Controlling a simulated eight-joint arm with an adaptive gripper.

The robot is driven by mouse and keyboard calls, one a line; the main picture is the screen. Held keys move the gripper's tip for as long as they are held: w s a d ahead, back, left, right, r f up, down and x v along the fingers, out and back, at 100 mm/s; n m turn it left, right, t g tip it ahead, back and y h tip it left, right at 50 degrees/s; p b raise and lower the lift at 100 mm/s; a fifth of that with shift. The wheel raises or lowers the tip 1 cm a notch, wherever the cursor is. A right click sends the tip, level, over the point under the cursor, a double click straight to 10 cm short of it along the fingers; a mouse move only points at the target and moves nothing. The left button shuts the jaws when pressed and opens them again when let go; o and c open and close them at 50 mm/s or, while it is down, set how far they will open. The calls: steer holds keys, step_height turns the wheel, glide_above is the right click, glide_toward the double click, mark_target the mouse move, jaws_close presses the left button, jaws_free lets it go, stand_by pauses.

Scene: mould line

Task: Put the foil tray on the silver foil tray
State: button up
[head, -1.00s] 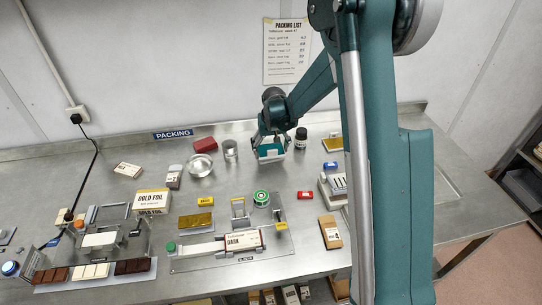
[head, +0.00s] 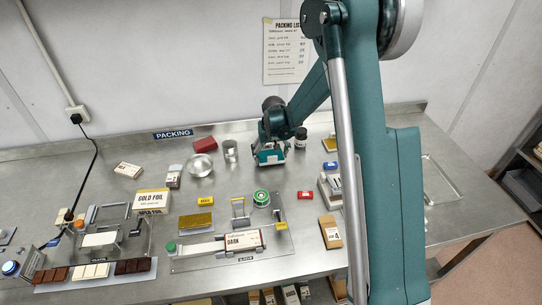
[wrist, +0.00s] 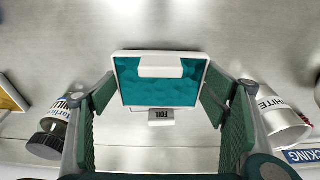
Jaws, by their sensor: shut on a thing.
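The foil tray (wrist: 160,54) has a white rim, a teal crinkled foil face and a small FOIL tag. My gripper (wrist: 158,90) is shut on it, with one finger at each side. In the head view the gripper (head: 269,152) is over the back middle of the metal bench, with the tray (head: 269,158) under it. I cannot tell whether the tray touches the bench. A shallow silver rectangular tray (head: 440,181) lies at the bench's right, partly behind my arm. I cannot tell whether it is the silver foil tray.
A dark-lidded jar (head: 301,137) stands close right of the gripper, and a metal tin (head: 230,151) stands to its left.

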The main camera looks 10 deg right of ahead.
steer(key=shift+f, duration=0.15)
steer(key=o, duration=1)
steer(key=shift+r, duration=0.2)
steer(key=r, duration=0.4)
steer(key=s+r, duration=0.1)
steer(key=r, duration=0.3)
steer(key=s+r, duration=0.1)
steer(key=r, duration=0.2)
steer(key=shift+s+r, duration=0.15)
steer(key=shift+r, duration=0.25)
steer(key=shift+r, duration=0.1)
